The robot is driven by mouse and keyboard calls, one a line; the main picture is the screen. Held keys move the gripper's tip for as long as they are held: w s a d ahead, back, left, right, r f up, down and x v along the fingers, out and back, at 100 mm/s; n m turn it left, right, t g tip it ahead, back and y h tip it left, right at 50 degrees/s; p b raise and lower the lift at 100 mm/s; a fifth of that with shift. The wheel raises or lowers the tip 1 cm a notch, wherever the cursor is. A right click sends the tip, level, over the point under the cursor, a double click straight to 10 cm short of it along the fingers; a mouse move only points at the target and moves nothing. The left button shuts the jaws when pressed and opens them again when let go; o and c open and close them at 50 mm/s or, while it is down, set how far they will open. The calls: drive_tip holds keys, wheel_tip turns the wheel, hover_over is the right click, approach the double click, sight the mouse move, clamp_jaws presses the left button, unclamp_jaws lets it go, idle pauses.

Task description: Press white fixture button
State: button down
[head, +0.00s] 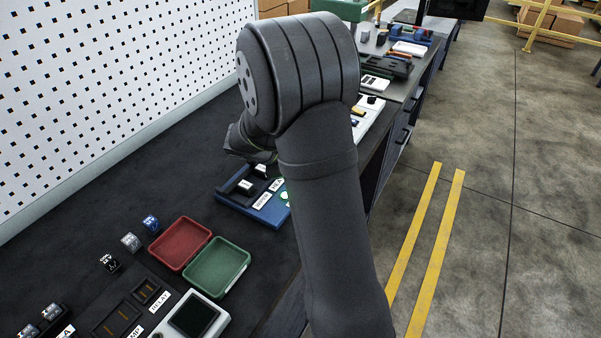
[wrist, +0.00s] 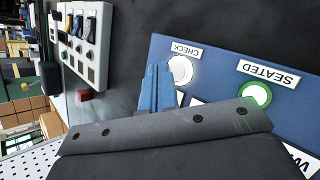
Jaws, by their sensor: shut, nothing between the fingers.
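The blue fixture (head: 270,217) lies on the dark bench, partly hidden behind my arm in the head view. In the wrist view its blue panel (wrist: 215,60) carries a round white button (wrist: 181,69) beside a CHECK label. A green-ringed white lamp (wrist: 255,95) sits by a SEATED label. My gripper (wrist: 159,74) is shut and empty, its blue fingertips just left of the white button in the picture. They overlap the button's edge; I cannot tell whether they touch it. In the head view my arm hides the button and the fingertips.
An open red and green case (head: 216,267) and small blocks (head: 131,242) lie nearer on the bench. A white switch panel (wrist: 82,45) and a small red block (wrist: 84,96) show beyond the fixture. A white pegboard wall (head: 110,90) borders the bench at left.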

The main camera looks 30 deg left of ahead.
drive_tip(key=shift+r, duration=2.5)
wheel_tip(320, 180, up, 4)
drive_tip(key=shift+f, duration=0.1)
